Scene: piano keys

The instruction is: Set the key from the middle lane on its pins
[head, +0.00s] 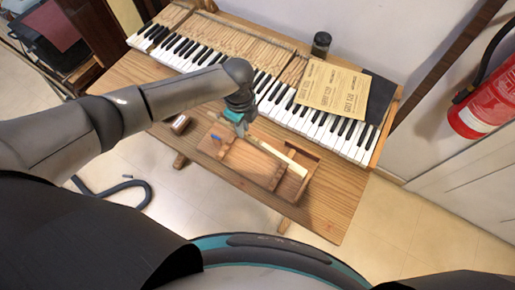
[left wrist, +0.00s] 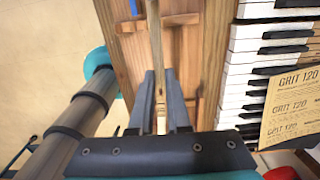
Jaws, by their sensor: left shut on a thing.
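My left gripper (head: 241,130) is over the wooden rack and is shut on one end of a long, pale wooden key (head: 284,160). In the left wrist view the key (left wrist: 155,40) runs between the two fingers (left wrist: 160,95) and away from them along the rack. In the head view its far end reaches toward the right side of the rack (head: 238,164). I cannot tell whether the key is resting in its lane or slightly raised. The piano keyboard (head: 335,132) lies beyond the rack; its pins are too small to make out. My right gripper is not in view.
Sandpaper sheets (head: 332,88) lie over the keyboard's right part, with a dark jar (head: 321,43) behind. A small dark block (head: 180,123) sits left of the rack. The bench (head: 335,205) is bare at the right front. A red fire extinguisher (head: 485,108) hangs at right.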

